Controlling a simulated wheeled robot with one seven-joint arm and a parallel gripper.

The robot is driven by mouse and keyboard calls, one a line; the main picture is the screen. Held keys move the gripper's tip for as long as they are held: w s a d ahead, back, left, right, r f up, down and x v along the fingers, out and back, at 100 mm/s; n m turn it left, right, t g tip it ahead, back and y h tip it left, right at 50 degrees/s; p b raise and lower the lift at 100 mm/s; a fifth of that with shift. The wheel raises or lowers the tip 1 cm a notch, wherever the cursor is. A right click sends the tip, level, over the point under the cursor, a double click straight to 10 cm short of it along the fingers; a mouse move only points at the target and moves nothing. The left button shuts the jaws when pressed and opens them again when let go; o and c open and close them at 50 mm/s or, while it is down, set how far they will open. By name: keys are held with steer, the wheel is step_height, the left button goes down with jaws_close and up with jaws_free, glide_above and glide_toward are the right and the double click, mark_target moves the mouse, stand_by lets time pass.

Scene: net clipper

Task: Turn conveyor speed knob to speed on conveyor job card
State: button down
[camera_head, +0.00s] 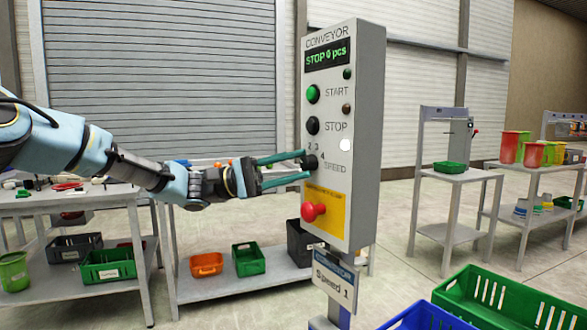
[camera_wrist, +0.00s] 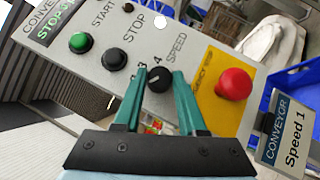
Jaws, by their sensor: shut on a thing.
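The conveyor panel (camera_head: 366,120) is a grey upright box with a screen (camera_head: 328,54) that reads "STOP 0 pcs". The black speed knob (camera_head: 311,162) sits below the STOP button, with numbers around it. In the wrist view the knob (camera_wrist: 158,79) is between the green fingertips and shows a light pointer line; the number it points at is unclear, as the fingers cover part of the scale. My gripper (camera_head: 306,164) is shut on the knob. The job card (camera_head: 333,284) hangs under the panel and reads "Speed 1"; it also shows in the wrist view (camera_wrist: 288,140).
A green START button (camera_head: 313,94) and black STOP button (camera_head: 312,126) are above the knob. A red emergency button (camera_head: 313,211) on yellow sticks out close below it. Benches with bins stand behind at left, and green and blue crates (camera_head: 510,300) at lower right.

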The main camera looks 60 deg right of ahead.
steer(key=shift+n+h, duration=0.3)
steer(key=shift+n, duration=0.1)
steer(key=shift+c, duration=2.4)
jaws_free()
steer(key=b+v, duration=0.2)
steer(key=v, duration=0.8)
steer(key=shift+w+f+b, duration=0.25)
steer(key=shift+w+b, duration=0.05)
steer(key=shift+w, duration=0.05)
